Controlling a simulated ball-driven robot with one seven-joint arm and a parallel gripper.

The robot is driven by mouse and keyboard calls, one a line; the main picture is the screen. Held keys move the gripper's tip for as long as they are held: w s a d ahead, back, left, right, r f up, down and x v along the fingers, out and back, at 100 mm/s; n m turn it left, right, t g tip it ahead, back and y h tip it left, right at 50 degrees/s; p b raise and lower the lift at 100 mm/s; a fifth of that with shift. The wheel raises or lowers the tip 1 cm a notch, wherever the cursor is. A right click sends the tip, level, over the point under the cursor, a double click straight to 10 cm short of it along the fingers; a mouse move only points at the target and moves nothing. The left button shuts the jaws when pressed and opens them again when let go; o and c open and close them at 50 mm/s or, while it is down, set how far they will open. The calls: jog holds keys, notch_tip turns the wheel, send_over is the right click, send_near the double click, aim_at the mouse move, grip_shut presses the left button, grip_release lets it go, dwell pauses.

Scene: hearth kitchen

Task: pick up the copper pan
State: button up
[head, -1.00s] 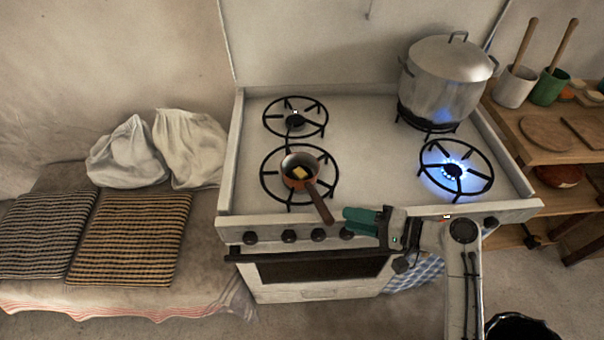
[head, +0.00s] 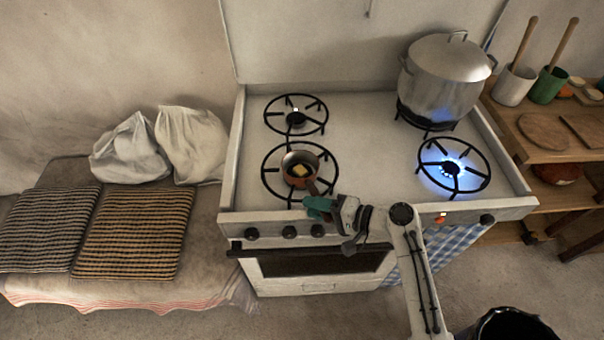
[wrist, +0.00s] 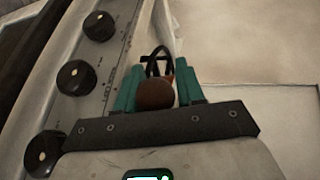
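The copper pan (head: 297,174) sits on the front left burner of the stove, with a yellow piece in it. Its brown handle points toward the front right and is partly hidden by my gripper (head: 318,206) in the head view. The teal fingers are at the handle, above the stove's front edge. In the wrist view the round brown handle end (wrist: 154,93) lies between the two fingers of my gripper (wrist: 160,84). It fills most of the gap between them. I cannot tell whether the fingers press on it.
A lidded steel pot (head: 444,79) stands on the back right burner. The front right burner (head: 451,168) burns with a blue flame. The back left burner (head: 296,117) is empty. Knobs (head: 289,231) line the stove front below my gripper. A wooden shelf (head: 520,125) stands at the right.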

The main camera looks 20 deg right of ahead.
grip_shut()
jog(key=shift+r, duration=0.15)
dwell(0.4)
